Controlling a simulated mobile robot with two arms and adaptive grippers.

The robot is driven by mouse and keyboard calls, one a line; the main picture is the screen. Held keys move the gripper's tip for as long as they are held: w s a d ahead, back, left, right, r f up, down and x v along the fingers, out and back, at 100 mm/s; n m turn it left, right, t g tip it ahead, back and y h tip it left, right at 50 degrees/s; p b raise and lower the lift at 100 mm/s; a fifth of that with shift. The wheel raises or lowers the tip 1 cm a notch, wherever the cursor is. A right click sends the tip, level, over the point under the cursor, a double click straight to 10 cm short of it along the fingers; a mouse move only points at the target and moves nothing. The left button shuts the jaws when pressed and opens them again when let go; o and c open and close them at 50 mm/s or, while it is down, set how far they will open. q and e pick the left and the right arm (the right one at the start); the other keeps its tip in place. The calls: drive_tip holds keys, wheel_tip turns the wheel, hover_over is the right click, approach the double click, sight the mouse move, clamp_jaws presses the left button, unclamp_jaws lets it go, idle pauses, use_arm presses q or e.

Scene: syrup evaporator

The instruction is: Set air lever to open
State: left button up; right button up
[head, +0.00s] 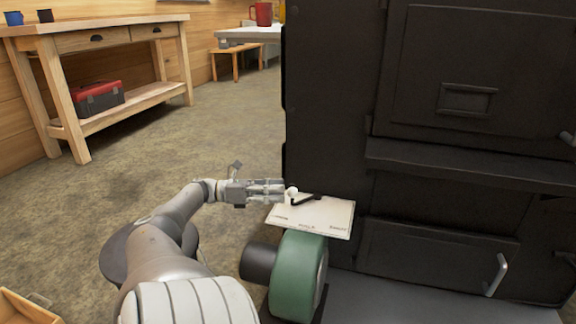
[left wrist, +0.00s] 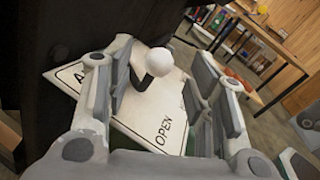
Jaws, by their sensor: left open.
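The air lever (head: 304,199) is a dark bar with a white ball knob (head: 291,191), above a white label plate (head: 318,222) on the side of the black evaporator. In the left wrist view the knob (left wrist: 160,62) stands between the two fingers, and the plate (left wrist: 150,110) behind it reads OPEN at its lower right. My left gripper (head: 279,190) is open around the knob, with a visible gap on the right; contact on the left cannot be told. My right gripper is not in view.
A green round blower housing (head: 300,276) sits just below the plate. The black evaporator (head: 335,110) fills the right side, with a door handle (head: 496,275) low down. A wooden workbench (head: 95,30) with a red toolbox (head: 98,98) stands at back left. The floor between is clear.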

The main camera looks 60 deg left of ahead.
use_arm(q)
drive_tip(key=v, duration=0.3)
idle(0.5)
